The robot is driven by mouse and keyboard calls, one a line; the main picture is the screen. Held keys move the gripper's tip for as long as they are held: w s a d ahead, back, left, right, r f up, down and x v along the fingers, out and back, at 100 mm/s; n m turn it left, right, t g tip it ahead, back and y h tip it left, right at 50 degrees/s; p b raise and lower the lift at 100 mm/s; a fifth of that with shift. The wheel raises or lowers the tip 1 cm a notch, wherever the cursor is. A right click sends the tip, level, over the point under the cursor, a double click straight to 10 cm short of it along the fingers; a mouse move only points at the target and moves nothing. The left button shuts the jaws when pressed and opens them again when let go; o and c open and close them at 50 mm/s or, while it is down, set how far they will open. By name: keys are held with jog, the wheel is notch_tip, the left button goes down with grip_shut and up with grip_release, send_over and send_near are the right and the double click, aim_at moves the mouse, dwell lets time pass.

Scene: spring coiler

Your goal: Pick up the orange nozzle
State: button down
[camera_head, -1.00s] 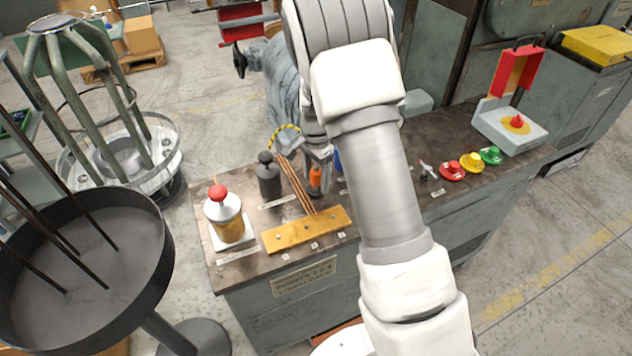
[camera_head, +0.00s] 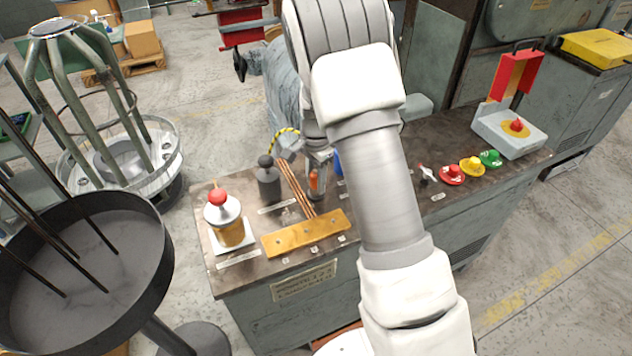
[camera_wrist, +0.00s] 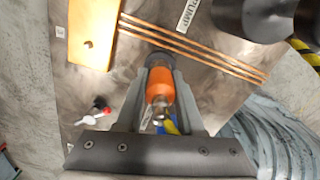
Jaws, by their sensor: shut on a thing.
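The orange nozzle (camera_wrist: 159,84) is between the two fingers of my gripper (camera_wrist: 160,90) in the wrist view, with its dark end (camera_wrist: 160,60) pointing away from the gripper's palm. The fingers are shut on it from both sides. In the head view the nozzle (camera_head: 313,180) shows as a small orange patch at my gripper (camera_head: 316,178), low over the bench, partly covered by the fingers. Whether its lower end touches the bench cannot be told.
Copper rods (camera_head: 297,190) lie beside the gripper, ending at a yellow block (camera_head: 305,232). A dark bottle (camera_head: 268,182) stands to the left, with a red-topped jar (camera_head: 228,222). A blue object (camera_head: 338,162), a red-and-white valve (camera_head: 426,174) and coloured buttons (camera_head: 472,166) are to the right.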

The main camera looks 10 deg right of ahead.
aim_at(315, 173)
notch_tip(315, 173, up, 4)
jog(key=shift+w+f, duration=0.1)
jog(key=shift+f, duration=0.05)
jog(key=s+d+r+p, duration=0.1)
jog(key=d+r, duration=0.6)
jog(key=d, duration=0.4)
jog(key=shift+d, duration=0.35)
jog(key=shift+a, duration=0.15)
